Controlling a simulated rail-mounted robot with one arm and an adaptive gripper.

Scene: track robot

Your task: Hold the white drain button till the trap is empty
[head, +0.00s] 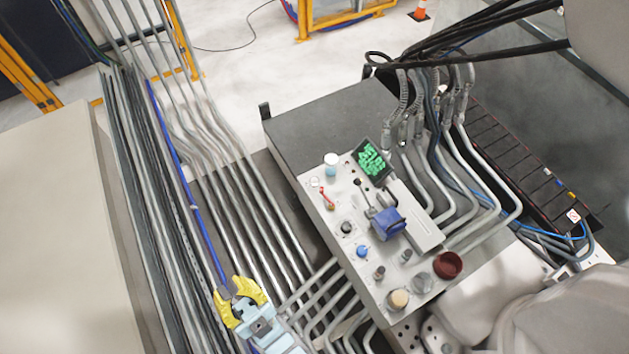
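The control panel (326,222) is a pale sloped plate with several buttons, knobs and levers. A white-topped round button (331,159) with a light blue lower part stands at its far left corner. A cream round knob (398,299) sits at the near edge. No label can be read to tell which is the drain button. My gripper (228,287), with yellow fingers and a pale blue body, is at the bottom, left of the panel, over the pipes and apart from the buttons. A grey piece on a blue pipe shows at its fingertips; whether it is held cannot be told.
A green-lit display (371,161) stands at the panel's back edge. A blue block (387,224), a red lever (327,199) and a dark red knob (448,265) stick up from the panel. Metal pipes (228,180) run along its left. Black hoses (470,40) cross above at the upper right.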

